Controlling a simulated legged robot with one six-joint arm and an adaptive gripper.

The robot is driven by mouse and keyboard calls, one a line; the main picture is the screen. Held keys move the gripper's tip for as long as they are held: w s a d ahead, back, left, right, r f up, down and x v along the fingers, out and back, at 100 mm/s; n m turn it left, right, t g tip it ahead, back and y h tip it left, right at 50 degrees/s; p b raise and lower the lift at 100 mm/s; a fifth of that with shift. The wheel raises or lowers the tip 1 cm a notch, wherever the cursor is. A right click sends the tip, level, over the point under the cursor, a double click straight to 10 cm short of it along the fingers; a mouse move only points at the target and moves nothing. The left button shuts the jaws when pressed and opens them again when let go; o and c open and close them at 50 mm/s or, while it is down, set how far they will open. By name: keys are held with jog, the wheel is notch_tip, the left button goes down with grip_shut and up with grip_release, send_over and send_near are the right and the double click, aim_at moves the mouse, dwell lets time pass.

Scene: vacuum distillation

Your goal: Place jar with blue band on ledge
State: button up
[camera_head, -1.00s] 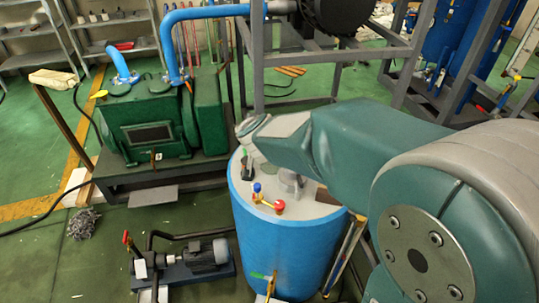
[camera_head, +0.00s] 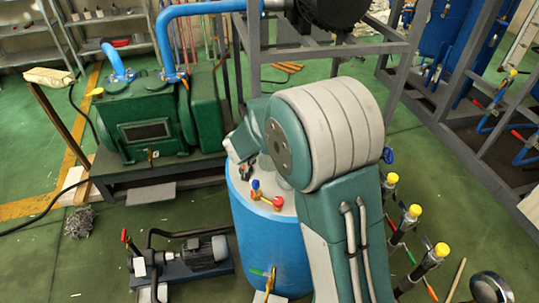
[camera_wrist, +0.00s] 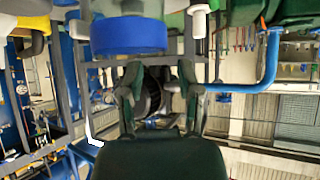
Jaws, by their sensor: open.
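In the wrist view, which looks upside down, my gripper (camera_wrist: 160,76) is open, with its two fingers apart and nothing between them. A round blue-banded thing (camera_wrist: 128,36) with pale grey parts shows at the top of that view, beyond and to the left of the fingers, apart from them. It may be the jar, but I cannot tell for sure. In the head view my arm covers part of the blue tank, and my fingers cannot be made out clearly. No jar and no clear ledge can be picked out there.
The blue tank (camera_head: 262,245) has a pale top with red and blue valve handles (camera_head: 266,198). A green pump (camera_head: 150,125) stands at left, a small motor pump (camera_head: 195,260) on the floor below. Yellow-capped fittings (camera_head: 410,215) stand at right. A grey frame (camera_head: 340,53) stands behind.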

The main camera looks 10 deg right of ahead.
jog(key=x, duration=0.5)
jog(key=shift+w+a, duration=0.1)
jog(key=shift+w, duration=0.05)
grip_shut()
